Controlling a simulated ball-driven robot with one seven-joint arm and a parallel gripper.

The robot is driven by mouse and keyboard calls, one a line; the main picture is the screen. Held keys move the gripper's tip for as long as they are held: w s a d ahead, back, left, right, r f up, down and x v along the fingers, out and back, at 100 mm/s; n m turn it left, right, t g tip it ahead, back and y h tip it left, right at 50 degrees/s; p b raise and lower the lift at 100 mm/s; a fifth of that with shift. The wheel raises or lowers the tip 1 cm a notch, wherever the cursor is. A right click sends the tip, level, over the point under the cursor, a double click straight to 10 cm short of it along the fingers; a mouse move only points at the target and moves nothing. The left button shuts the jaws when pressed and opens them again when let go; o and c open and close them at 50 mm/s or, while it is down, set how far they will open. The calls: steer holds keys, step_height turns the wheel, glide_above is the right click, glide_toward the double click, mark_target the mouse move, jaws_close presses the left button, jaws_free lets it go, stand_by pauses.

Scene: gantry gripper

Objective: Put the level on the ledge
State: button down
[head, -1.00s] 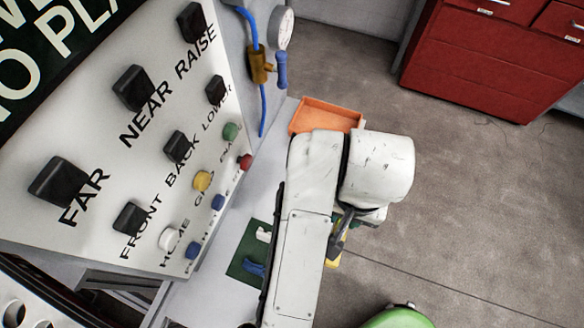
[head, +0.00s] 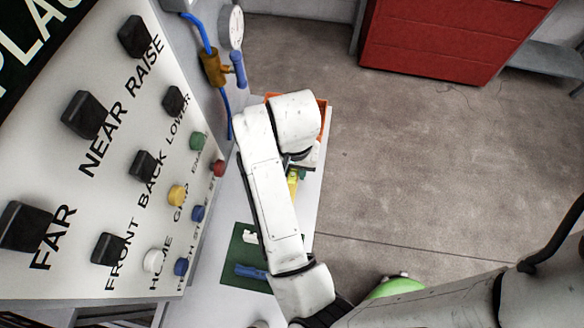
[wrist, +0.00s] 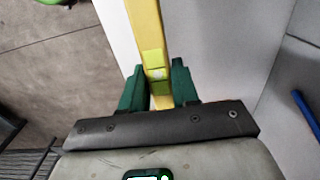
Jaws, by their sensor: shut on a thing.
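The level is a yellow bar with a lime-green vial. In the wrist view the level (wrist: 145,35) runs up the picture from between the green fingers of my gripper (wrist: 158,85), which is shut on it. In the head view a short piece of the level (head: 293,182) shows beside my arm; the rest is hidden. The ledge (head: 231,205) is the pale shelf below the control panel. In the wrist view the ledge (wrist: 115,28) shows behind the level. I cannot tell whether the level touches it.
An orange tray (head: 322,108) stands at the ledge's far end, partly behind my arm. A green mat (head: 240,258) with a blue item (head: 250,271) and a white item lies nearer. The control panel (head: 120,210) bounds the left. Open floor and a red cabinet (head: 440,45) are right.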

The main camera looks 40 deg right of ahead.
steer(key=shift+w+f, duration=0.2)
steer(key=shift+f, duration=0.05)
steer(key=shift+w+f+b, duration=0.15)
steer(key=shift+f+b, duration=0.5)
steer(key=shift+f, duration=0.25)
steer(key=shift+w+f+b, duration=0.1)
steer(key=shift+f+b, duration=0.5)
steer(key=shift+f, duration=0.25)
steer(key=shift+f, duration=0.15)
steer(key=c, duration=0.8)
jaws_free()
steer(key=shift+c, duration=0.2)
